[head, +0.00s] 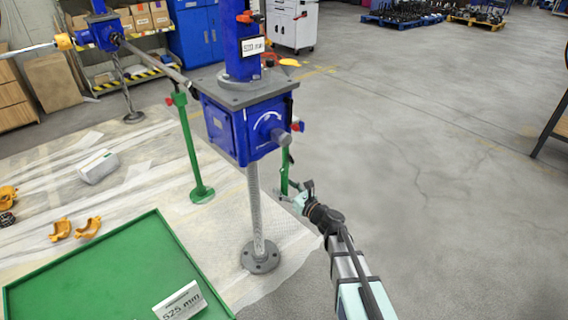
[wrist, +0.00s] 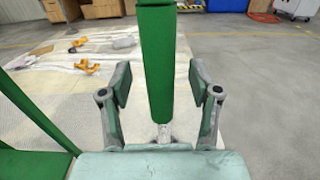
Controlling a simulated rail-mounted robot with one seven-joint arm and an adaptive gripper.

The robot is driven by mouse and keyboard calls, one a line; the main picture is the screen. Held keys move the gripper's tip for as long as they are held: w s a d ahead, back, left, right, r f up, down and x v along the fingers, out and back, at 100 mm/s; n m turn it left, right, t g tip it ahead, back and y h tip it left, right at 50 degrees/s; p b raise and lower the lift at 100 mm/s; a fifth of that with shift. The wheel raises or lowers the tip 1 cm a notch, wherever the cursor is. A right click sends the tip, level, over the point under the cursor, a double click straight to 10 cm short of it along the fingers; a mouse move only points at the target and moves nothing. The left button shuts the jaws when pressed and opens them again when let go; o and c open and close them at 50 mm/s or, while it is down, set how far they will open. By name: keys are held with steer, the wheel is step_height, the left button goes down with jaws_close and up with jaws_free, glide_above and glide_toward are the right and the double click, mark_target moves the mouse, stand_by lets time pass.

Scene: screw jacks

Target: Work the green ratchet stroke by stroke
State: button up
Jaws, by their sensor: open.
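A blue screw jack (head: 245,125) stands on a threaded spindle (head: 256,210) with a round foot. A green bar (head: 284,172), which looks like the ratchet's handle, hangs below the jack's right side, partly hidden. The fingers are open, with a gap visible on each side of the bar. In the head view my gripper (head: 296,190) is beside the bar, low to the right of the jack.
A green tray (head: 60,280) with a "525 mm" card (head: 180,302) lies at the front left. A green stand (head: 190,150) supports a shaft running to a second blue jack (head: 100,32). Orange parts (head: 75,230) lie on the sheeting.

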jaws_close()
steer(key=s+a+r+m+p, duration=0.3)
steer(key=s+a+m+p, duration=0.1)
steer(key=s+a+m, duration=0.2)
steer(key=shift+s+a, duration=0.55)
steer(key=shift+s, duration=0.15)
steer(key=shift+f, duration=0.1)
steer(key=w+d+b, duration=0.1)
steer(key=w+f+n+b, duration=0.1)
steer(key=w+d+n, duration=0.1)
steer(key=shift+d+f+b, duration=0.3)
steer(key=shift+d+b, duration=0.05)
steer(key=shift+b, duration=0.05)
